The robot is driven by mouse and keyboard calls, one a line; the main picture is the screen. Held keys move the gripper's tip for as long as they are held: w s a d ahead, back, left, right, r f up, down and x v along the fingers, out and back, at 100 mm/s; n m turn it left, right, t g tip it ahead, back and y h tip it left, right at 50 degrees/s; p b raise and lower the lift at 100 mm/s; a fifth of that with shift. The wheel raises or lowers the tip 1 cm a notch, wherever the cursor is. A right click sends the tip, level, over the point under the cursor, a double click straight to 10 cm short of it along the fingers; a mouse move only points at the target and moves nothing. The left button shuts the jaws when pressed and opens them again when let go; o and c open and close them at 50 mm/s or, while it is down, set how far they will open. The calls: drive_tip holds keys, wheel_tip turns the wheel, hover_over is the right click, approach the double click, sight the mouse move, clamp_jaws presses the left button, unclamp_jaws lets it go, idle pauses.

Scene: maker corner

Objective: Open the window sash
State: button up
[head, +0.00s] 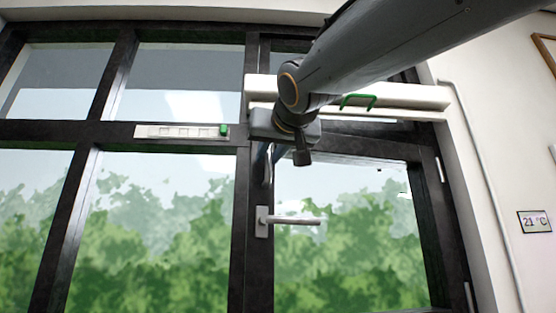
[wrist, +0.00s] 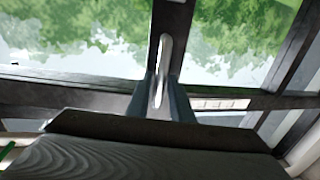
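The window sash (head: 350,160) is the right-hand dark-framed pane, with green foliage behind its glass. It looks flush with the frame. Its lever handle (head: 290,221) lies level, pointing right. A pale upright pull handle (head: 268,168) stands above the lever and also shows in the wrist view (wrist: 164,62). My gripper (head: 265,156) is at this pull handle. In the wrist view, its two blue-grey fingers (wrist: 162,92) lie close along both sides of the handle and appear shut on it. My wrist hides part of the sash's top edge.
A white strip with a green slider (head: 183,132) is on the crossbar to the left. A long white box with a green grip (head: 415,97) crosses above the sash, behind my arm. A 21 °C display (head: 534,221) and a pipe (head: 485,190) are on the right wall.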

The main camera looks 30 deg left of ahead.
drive_tip(key=b+v, duration=0.1)
drive_tip(key=v, duration=0.6)
drive_tip(key=shift+s+d, duration=0.15)
drive_tip(key=shift+d, duration=0.05)
idle(0.3)
